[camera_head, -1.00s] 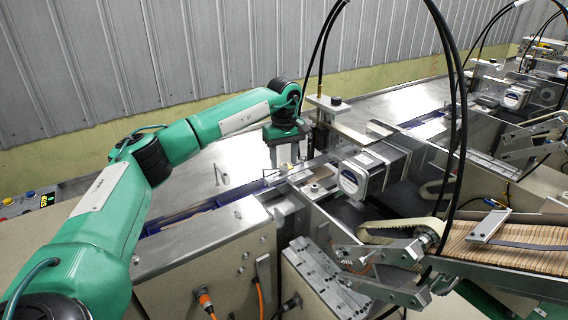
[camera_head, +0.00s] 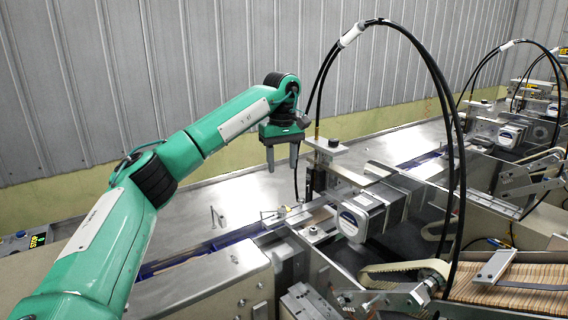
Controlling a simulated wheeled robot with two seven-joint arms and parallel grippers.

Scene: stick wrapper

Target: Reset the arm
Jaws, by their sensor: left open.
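My left arm comes in from the left, green with black joints. Its gripper (camera_head: 282,168) points down with two grey fingers apart and nothing between them. It hangs above the metal table top (camera_head: 240,192), behind the blue-edged channel (camera_head: 205,247) of the wrapping machine and left of the machine's upright post. My right gripper is not in view.
The stick wrapper's motor block (camera_head: 362,215) stands right of the gripper, with black cables (camera_head: 455,130) arching high above. A bundle of wooden sticks (camera_head: 520,285) lies at the lower right. A control panel (camera_head: 25,242) is at the left edge. A grey corrugated wall closes the back.

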